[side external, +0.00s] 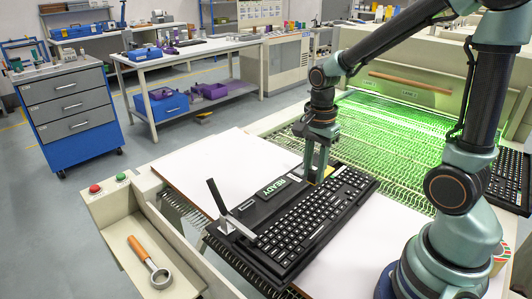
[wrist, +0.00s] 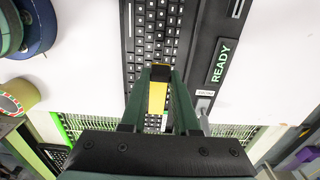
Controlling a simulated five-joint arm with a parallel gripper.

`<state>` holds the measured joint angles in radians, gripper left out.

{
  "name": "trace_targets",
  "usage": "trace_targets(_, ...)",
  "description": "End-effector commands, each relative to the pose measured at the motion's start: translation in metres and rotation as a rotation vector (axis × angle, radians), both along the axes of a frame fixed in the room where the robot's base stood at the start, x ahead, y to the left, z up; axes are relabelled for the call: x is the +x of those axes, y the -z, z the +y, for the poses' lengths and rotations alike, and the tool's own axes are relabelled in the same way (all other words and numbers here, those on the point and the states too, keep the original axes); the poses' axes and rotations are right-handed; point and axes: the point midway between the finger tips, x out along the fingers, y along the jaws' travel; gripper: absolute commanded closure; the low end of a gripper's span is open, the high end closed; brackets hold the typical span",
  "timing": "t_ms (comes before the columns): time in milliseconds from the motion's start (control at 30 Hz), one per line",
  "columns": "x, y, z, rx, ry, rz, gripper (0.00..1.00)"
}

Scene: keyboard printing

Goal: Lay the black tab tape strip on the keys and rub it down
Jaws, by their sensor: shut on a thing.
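The black keyboard (side external: 318,213) lies on a white board, and its keys (wrist: 143,45) show in the wrist view. My gripper (side external: 318,178) is at the keyboard's far end in the side view, low over it. In the wrist view, my gripper (wrist: 161,72) is shut on the black tab of a tape strip (wrist: 157,98). The strip's yellow part runs back between the fingers. Its far end and the gap beneath it are hard to make out. A small yellow bit of it shows beside the fingers in the side view.
A READY sign (side external: 271,188) sits along the keyboard's edge, beside an upright lever (side external: 216,196). An orange-handled tool (side external: 149,262) rests in the front tray. The white board (side external: 205,165) is clear at left.

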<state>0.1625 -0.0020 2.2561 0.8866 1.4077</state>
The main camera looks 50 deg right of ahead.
Motion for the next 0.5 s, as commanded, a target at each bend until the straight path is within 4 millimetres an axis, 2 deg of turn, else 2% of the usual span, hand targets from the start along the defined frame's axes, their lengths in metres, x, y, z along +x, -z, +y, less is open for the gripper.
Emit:
trace_targets(167, -0.016, 0.007, 0.005, 0.0, 0.0, 0.0, 1.0)
trace_targets(500, -0.019, 0.027, 0.005, 0.001, 0.0, 0.004, 1.0)
